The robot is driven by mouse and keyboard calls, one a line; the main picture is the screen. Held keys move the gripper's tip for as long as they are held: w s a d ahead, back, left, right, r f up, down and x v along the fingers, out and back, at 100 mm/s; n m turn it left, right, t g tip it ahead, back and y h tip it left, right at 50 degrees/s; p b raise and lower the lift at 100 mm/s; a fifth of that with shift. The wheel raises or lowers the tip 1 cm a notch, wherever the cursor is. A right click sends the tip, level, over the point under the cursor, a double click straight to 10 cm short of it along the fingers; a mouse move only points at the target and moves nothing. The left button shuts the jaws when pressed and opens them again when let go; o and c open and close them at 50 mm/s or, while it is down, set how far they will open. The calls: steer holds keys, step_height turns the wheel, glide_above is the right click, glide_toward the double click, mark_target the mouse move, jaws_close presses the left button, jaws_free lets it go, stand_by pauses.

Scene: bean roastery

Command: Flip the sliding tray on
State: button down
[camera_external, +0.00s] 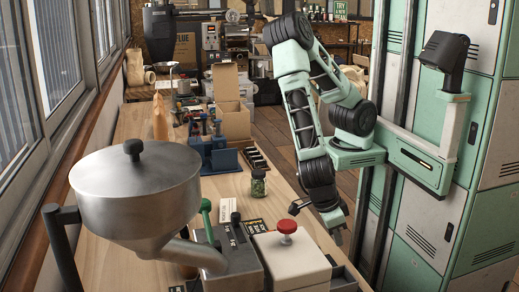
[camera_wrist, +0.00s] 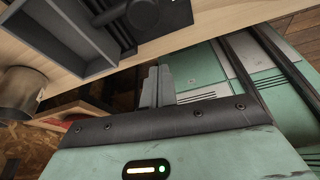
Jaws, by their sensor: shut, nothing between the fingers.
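My gripper (camera_external: 338,236) is beside the counter's right edge, pointing down, right of a white-topped machine (camera_external: 290,258) with a red knob (camera_external: 287,227). In the wrist view my gripper's fingers (camera_wrist: 157,84) are together and empty. A dark, shallow tray (camera_external: 345,278) shows at the machine's lower right, partly cut off by the frame. In the wrist view a dark grey open tray (camera_wrist: 62,40) sits on the wooden counter, apart from the fingers. I cannot tell for certain which part is the sliding tray, or its on or off state.
A metal hopper (camera_external: 135,190) stands at the left. Green and white lockers (camera_external: 480,165) line the right.

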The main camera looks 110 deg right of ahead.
steer(key=shift+x, duration=0.85)
steer(key=w, duration=0.1)
steer(key=w+p, duration=0.1)
steer(key=w, duration=0.1)
steer(key=shift+d+r, duration=0.2)
steer(key=shift+d, duration=0.1)
steer(key=shift+w+f+p, duration=0.15)
steer(key=shift+w+p, duration=0.25)
steer(key=shift+w, duration=0.15)
steer(key=w+p, duration=0.1)
steer(key=w, duration=1.6)
steer(key=shift+w, duration=0.4)
steer(key=shift+s, duration=0.1)
